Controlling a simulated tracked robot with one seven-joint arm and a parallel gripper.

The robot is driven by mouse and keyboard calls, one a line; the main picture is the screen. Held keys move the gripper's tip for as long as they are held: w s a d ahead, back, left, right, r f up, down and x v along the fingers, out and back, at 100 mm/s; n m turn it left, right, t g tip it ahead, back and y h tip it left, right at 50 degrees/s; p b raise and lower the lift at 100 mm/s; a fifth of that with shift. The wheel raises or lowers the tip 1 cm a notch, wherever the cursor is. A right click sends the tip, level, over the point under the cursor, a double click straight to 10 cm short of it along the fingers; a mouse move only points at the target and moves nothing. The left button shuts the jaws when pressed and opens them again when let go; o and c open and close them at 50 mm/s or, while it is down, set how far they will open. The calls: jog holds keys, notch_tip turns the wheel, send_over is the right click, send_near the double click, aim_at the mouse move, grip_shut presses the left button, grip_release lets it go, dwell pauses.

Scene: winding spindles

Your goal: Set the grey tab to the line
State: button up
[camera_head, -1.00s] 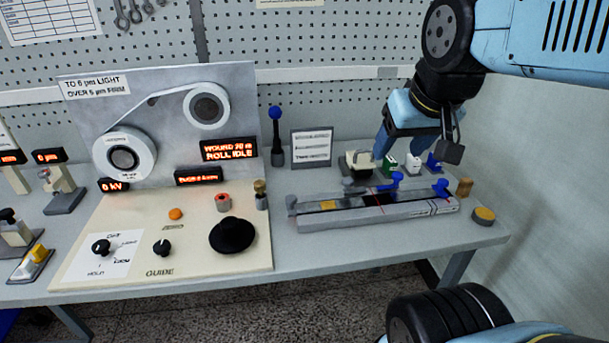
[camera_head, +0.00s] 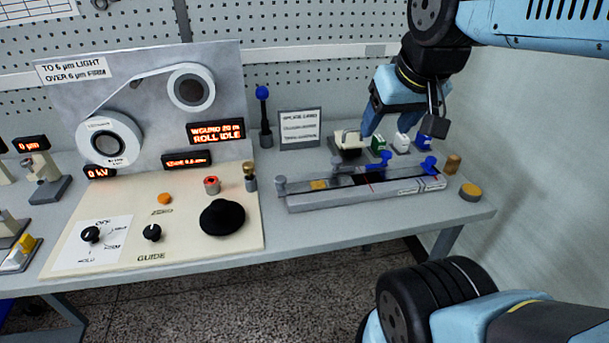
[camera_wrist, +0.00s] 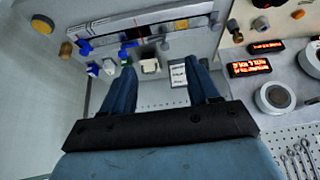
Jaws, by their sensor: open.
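The grey rail (camera_head: 300,204) lies along the right part of the bench. It has a yellow patch, a dark strip, a thin red line (camera_head: 371,188) across it and a printed scale at its right. A grey tab (camera_head: 281,184) shows at its left end; it also seems to show in the wrist view (camera_wrist: 213,18). Blue tabs (camera_head: 429,165) stand on the right half. In the wrist view, my gripper (camera_wrist: 162,72) is open and empty, its blue fingers wide apart. In the head view my gripper (camera_head: 384,122) hangs above the back of the bench, behind the rail, apart from the tabs.
Small blocks, white (camera_head: 402,143), green (camera_head: 378,143) and others, stand behind the rail. A brown knob (camera_head: 453,163) and yellow button (camera_head: 471,191) are to its right. A sign (camera_head: 299,129) and blue-topped lever (camera_head: 263,93) stand behind. The winding panel (camera_head: 185,235) fills the left.

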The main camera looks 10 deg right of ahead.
jog(key=m+g, duration=0.6)
jog(key=m, duration=0.3)
send_over(280, 178)
notch_tip(280, 178, down, 10)
notch_tip(280, 178, down, 13)
jog(key=shift+c, duration=0.3)
grip_shut()
